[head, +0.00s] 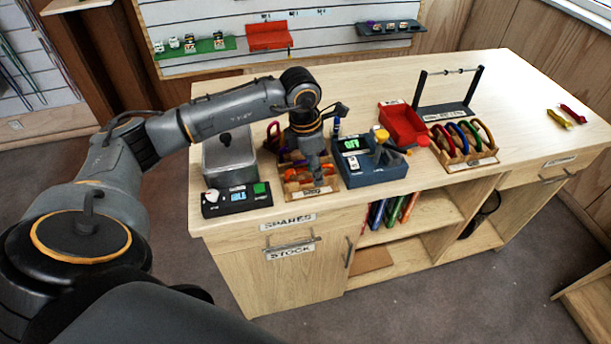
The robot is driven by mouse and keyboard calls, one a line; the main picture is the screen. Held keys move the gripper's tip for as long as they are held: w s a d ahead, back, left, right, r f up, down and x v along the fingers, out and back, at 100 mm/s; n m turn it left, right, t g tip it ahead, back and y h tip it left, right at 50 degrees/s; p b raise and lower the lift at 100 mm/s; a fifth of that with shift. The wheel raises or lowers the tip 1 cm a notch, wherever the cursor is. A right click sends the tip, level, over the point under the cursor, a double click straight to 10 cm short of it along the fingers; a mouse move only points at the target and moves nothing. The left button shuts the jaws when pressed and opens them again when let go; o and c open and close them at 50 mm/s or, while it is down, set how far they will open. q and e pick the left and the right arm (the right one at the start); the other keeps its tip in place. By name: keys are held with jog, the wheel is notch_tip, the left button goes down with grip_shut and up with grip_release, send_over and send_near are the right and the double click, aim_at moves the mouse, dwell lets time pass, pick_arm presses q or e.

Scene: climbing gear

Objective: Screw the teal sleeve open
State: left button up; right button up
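My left gripper (315,166) points down over a small wooden rack (310,193) at the front of the workbench. The rack holds red and orange carabiners (297,175). The gripper covers part of the rack, and its fingertips are too small to show whether they are open or hold anything. A second wooden rack (472,163) at the right holds several upright carabiners, with green, blue, purple and red among them. I cannot make out a teal sleeve on any carabiner. My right gripper is not in view.
A blue box (380,179) with a green display stands just right of the gripper. A grey lidded bin (229,158) and a black panel (237,200) are at its left. A red tray (403,124) and a black stand (446,108) are behind. The bench's right end is mostly clear.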

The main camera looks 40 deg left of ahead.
pick_arm(q)
jog(key=shift+f+b, duration=0.75)
jog(key=shift+f, duration=0.25)
jog(key=shift+w+a+b, duration=0.4)
jog(key=shift+w+a, duration=0.35)
jog(key=shift+a, duration=0.1)
jog(key=shift+r, duration=0.1)
jog(key=shift+s+d+r+p, duration=0.2)
jog(key=shift+r+p, duration=0.3)
jog(key=shift+r, duration=0.25)
jog(key=shift+s+d+r+p, duration=0.1)
jog(key=shift+s+r+p, duration=0.05)
jog(key=shift+r+p, duration=0.45)
